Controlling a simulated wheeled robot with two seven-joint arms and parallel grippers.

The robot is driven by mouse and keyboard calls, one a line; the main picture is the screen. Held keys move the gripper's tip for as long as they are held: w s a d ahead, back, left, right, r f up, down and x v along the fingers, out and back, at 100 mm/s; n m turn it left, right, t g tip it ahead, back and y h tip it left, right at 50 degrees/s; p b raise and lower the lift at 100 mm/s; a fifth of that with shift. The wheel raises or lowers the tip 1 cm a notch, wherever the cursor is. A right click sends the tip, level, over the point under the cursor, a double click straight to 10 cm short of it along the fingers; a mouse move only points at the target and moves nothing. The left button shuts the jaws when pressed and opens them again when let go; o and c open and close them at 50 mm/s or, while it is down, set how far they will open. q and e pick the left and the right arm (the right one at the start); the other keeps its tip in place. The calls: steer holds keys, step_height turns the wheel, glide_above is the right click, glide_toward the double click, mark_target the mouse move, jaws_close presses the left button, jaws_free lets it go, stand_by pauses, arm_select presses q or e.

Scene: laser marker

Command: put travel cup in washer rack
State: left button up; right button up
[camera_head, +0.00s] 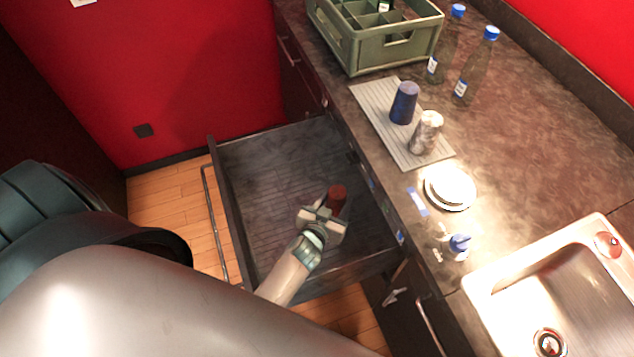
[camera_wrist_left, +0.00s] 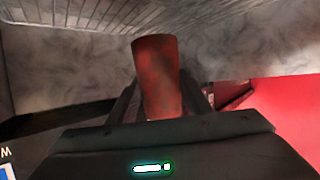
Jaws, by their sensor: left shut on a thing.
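A dark red cup (camera_head: 338,196) is in my left gripper (camera_head: 322,214), over the open drawer. The red cup also shows in the left wrist view (camera_wrist_left: 160,75), standing up between the two dark fingers of the left gripper (camera_wrist_left: 160,105), which is shut on it. The pulled-out drawer (camera_head: 270,165) has a ribbed, dark grey floor and looks like the rack. I cannot tell whether the cup touches the drawer floor. A blue cup (camera_head: 404,103) and a silver patterned cup (camera_head: 426,133) stand on a ribbed mat (camera_head: 375,98) on the counter. My right gripper is not in view.
A green crate (camera_head: 388,50) stands at the back of the counter (camera_head: 540,130), with two clear blue-capped bottles (camera_head: 474,72) beside it. Stacked white plates (camera_head: 450,187), a small blue-topped bottle (camera_head: 459,247) and a steel sink (camera_head: 560,290) are nearer. Most of the drawer is empty.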

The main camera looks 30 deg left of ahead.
arm_select(q)
steer(key=w+a+f, duration=0.5)
steer(key=a, duration=0.2)
steer(key=shift+a+f+p, duration=0.25)
steer(key=shift+a+p, duration=0.05)
steer(key=shift+a, duration=0.05)
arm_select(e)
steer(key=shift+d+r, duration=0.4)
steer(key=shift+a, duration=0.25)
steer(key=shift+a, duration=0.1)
arm_select(q)
step_height(320, 180, down, 4)
steer(key=shift+r+b, duration=0.25)
steer(key=shift+b, duration=0.35)
steer(key=shift+f, duration=0.2)
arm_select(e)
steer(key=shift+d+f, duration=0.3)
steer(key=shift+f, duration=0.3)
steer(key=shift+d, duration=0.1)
